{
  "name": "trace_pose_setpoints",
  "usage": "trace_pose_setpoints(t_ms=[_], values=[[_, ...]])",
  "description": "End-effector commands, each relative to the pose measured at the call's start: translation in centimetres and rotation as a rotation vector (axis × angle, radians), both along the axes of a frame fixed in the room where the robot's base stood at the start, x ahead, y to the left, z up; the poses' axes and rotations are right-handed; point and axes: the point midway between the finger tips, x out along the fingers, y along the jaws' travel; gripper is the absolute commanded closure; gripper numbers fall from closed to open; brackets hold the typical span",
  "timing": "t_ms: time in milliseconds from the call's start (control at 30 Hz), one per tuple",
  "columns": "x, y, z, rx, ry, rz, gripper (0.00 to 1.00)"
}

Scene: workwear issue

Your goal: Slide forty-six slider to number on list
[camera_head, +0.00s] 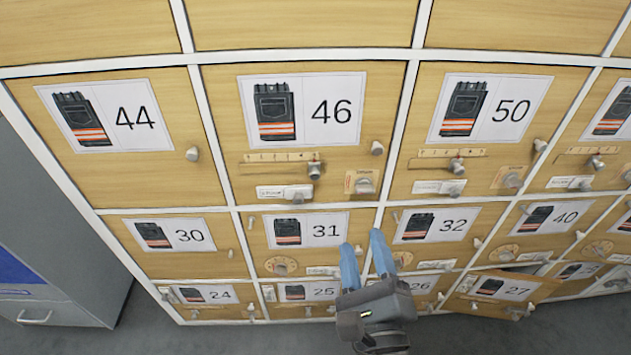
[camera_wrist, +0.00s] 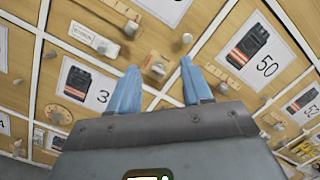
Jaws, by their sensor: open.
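The locker door marked 46 (camera_head: 331,111) is at upper centre in the head view, with a black trouser picture. Below its sign is a slider scale (camera_head: 275,157) whose grey knob (camera_head: 314,170) stands near the right end. The scale (camera_wrist: 116,9) and knob (camera_wrist: 131,28) also show at the top of the wrist view. My gripper (camera_head: 361,239) is open and empty, its blue fingers apart in front of the edge between doors 31 and 32, below and right of that knob. In the wrist view the fingertips (camera_wrist: 159,66) point toward the plate with a knob on door 46. No list is visible.
Door 46 also has a white strip knob (camera_head: 298,197), a plate with a turning knob (camera_head: 364,184) and a door knob (camera_head: 377,147). Door 50 (camera_head: 511,111) has a similar slider (camera_head: 457,166). Door 27 (camera_head: 507,288) stands ajar at lower right. A grey cabinet (camera_head: 60,240) stands left.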

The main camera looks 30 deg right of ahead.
Motion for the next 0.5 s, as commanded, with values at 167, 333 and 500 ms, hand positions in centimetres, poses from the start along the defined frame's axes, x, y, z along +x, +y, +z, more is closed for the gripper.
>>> trace_pose_setpoints(t_ms=[167, 333, 500], values=[[6.5, 1.1, -0.3, 0.433, -0.123, 0.004, 0.51], [9.9, 2.0, -0.6, 0.677, -0.174, 0.004, 0.51], [11.2, 2.2, -0.7, 0.749, -0.187, 0.005, 0.51]])
